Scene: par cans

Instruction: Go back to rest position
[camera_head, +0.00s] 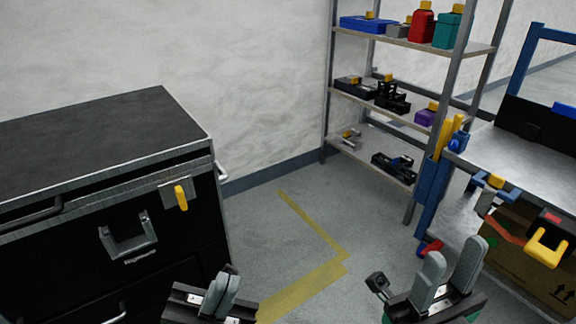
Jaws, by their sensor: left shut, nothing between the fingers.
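My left gripper (220,292) is at the bottom of the view, left of the middle, in front of the black cabinet. Its grey fingers are together with nothing between them. My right gripper (447,280) is at the bottom right, its two grey fingers standing apart with an empty gap between them. Neither gripper is seen touching anything. Most of both arms is out of view.
A black cabinet (110,130) with a yellow latch (181,197) stands at left. A metal shelf rack (415,125) with cans and tools stands at back right. A workbench (510,165) is at right, a cardboard box (525,255) below it. Yellow-taped floor (285,225) between is clear.

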